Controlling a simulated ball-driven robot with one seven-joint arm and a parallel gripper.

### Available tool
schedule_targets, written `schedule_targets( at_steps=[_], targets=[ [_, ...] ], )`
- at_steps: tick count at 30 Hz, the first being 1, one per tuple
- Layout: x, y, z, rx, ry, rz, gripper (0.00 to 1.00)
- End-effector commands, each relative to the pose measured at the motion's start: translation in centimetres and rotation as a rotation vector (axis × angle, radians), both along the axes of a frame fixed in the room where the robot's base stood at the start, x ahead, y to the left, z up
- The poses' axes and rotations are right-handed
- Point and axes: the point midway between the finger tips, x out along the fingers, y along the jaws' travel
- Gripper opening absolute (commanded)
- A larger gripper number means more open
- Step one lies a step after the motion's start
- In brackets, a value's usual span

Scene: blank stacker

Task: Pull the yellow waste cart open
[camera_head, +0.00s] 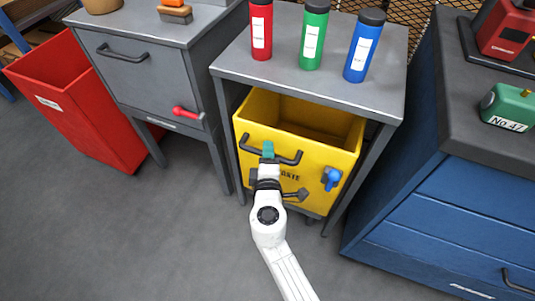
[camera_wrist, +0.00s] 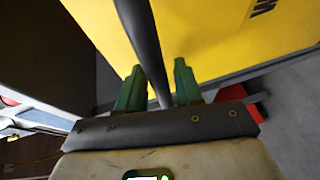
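The yellow waste cart (camera_head: 315,167) stands in the bay under a grey bench, its open top showing below the benchtop. A dark bar handle (camera_head: 286,160) crosses its front, and a blue latch-like part (camera_head: 332,178) sits at the front's right side. My gripper (camera_head: 268,150) is at the left-middle part of the handle. In the wrist view, its two green fingers (camera_wrist: 160,66) stand apart on either side of the dark bar (camera_wrist: 143,35), with a gap visible on the right. The gripper hides part of the cart's front and lettering.
Red, green and blue bottles (camera_head: 313,35) stand on the grey benchtop (camera_head: 285,68). A blue drawer cabinet (camera_head: 450,215) stands close on the right. A grey cabinet (camera_head: 140,85) and a red bin (camera_head: 85,110) are left. The floor (camera_head: 150,235) in front is clear.

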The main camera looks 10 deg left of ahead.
Motion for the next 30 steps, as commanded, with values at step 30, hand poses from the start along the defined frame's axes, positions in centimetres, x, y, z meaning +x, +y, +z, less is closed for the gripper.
schedule_targets(
  at_steps=[30],
  targets=[
    [-2.4,0.6,-0.2,-0.002,0.003,0.003,0.00]
  ],
)
